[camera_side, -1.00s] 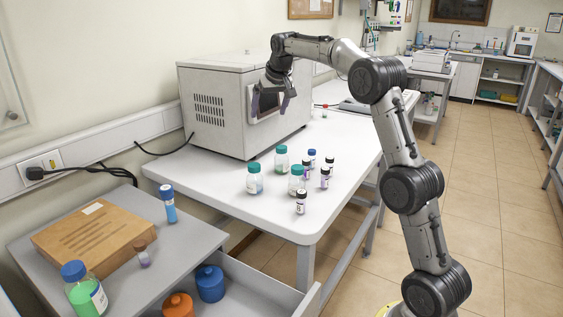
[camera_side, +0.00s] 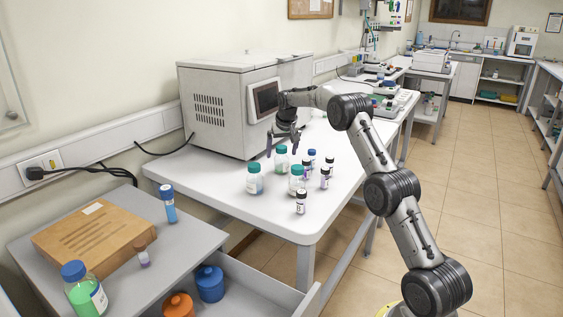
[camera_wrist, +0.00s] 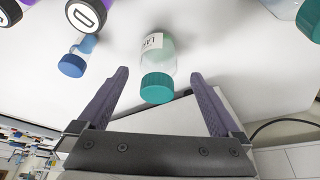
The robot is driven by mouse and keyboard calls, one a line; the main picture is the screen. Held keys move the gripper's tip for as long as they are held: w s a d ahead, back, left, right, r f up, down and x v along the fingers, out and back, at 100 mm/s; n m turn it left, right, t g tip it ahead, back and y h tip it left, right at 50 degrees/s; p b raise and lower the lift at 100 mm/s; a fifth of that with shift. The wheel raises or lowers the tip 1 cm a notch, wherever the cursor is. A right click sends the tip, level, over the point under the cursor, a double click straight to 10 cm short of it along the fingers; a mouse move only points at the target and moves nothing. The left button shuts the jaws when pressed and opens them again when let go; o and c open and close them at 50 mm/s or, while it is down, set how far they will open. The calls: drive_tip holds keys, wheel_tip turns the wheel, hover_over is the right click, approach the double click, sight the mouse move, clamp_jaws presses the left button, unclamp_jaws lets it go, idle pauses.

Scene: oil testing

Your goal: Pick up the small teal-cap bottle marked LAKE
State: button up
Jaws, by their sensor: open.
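A small teal-cap bottle (camera_side: 281,161) stands on the white table, at the back of a group of small bottles. In the wrist view the teal-cap bottle (camera_wrist: 157,66) lies ahead of and between my fingers; its label is turned partly away, and only letters like "LA" show. My gripper (camera_side: 283,145) is open and empty just above this bottle in the side view. In the wrist view both fingers of my gripper (camera_wrist: 157,83) show, apart, one on each side of the teal cap. I cannot tell how far above the cap they are.
Two other teal-cap bottles (camera_side: 254,179) (camera_side: 297,180) stand nearer the table's front. A blue-cap vial (camera_wrist: 78,55) and several dark-capped vials (camera_side: 301,202) stand close by. A large white box-shaped instrument (camera_side: 225,105) stands just behind. The table's front left is clear.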

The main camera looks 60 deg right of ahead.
sight(282, 161)
drive_tip(key=x, duration=0.5)
drive_tip(key=shift+s+a+f, duration=0.1)
drive_tip(key=shift+s+f, duration=0.1)
drive_tip(key=shift+s, duration=0.05)
clamp_jaws()
